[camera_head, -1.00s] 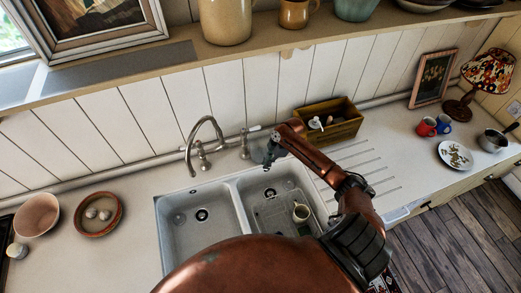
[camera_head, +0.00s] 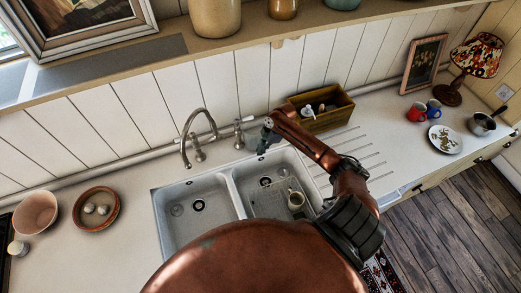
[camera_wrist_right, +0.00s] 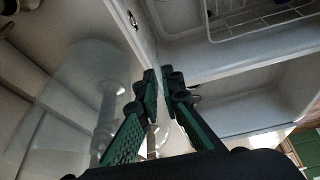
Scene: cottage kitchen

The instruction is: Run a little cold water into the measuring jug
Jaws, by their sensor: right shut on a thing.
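The measuring jug (camera_wrist_right: 78,100) is clear and see-through. In the right wrist view it fills much of the left side, beside the fingers. My right gripper (camera_wrist_right: 161,80) has its green-padded fingers close together on the jug's near side; the handle itself is hard to make out. In the head view my right gripper (camera_head: 265,140) is at the back edge of the double sink (camera_head: 233,195), right of the curved tap (camera_head: 187,130). The jug is hard to make out there. The tap's spout reaches over the left basin, and no water stream shows. My left gripper is out of view.
A wooden box (camera_head: 330,119) stands behind the draining grooves. A bowl (camera_head: 36,212) and a dish of eggs (camera_head: 78,219) stand left. A shelf (camera_head: 170,72) runs above.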

